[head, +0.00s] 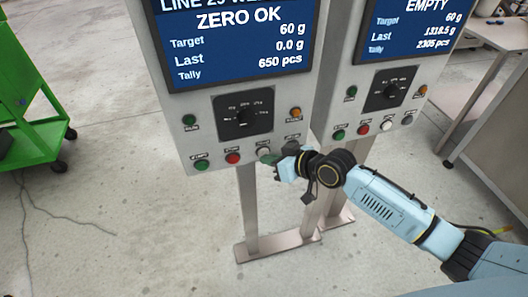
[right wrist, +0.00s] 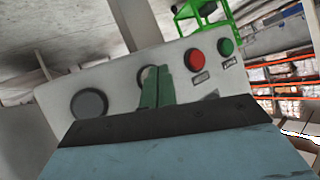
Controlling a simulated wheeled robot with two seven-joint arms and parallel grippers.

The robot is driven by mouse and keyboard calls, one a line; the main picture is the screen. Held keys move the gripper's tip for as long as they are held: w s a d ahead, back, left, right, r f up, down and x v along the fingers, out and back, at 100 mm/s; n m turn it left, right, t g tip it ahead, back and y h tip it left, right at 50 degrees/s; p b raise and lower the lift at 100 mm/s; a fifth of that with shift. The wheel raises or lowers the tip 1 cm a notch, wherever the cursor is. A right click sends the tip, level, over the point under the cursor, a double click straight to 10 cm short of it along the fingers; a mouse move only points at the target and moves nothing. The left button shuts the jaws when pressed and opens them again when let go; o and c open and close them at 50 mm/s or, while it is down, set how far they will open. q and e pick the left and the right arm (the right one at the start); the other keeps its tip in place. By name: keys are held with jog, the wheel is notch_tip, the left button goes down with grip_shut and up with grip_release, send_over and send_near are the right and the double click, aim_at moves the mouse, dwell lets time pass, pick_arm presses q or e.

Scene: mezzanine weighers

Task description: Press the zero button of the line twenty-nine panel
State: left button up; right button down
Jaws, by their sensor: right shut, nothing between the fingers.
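The line twenty-nine panel (head: 205,118) is the nearer grey box, left of centre in the head view. Its blue screen (head: 235,45) reads "ZERO OK", last 0.0 g, tally 650 pcs. Its bottom row has a green button (head: 201,165), a red button (head: 233,158) and a pale button (head: 264,152), with a dark grey button (right wrist: 89,103) beyond. My right gripper (head: 272,159) is shut and empty at the pale button. In the right wrist view its green fingers (right wrist: 157,88) partly cover that button; contact cannot be told. The button labels are too small to read.
A second panel (head: 345,118) stands close on the right, its screen reading "EMPTY". Metal posts (head: 250,205) stand on floor plates below. A green cart (head: 35,100) is at the left, a table (head: 500,35) at the right. The floor between cart and panels is clear.

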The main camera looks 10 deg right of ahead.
jog(key=shift+s+p, duration=0.3)
jog(key=shift+s, duration=0.3)
jog(key=s+p, duration=0.3)
jog(key=s, duration=0.2)
jog(key=shift+d+p, duration=0.1)
jog(key=shift+p, duration=0.25)
dwell(0.5)
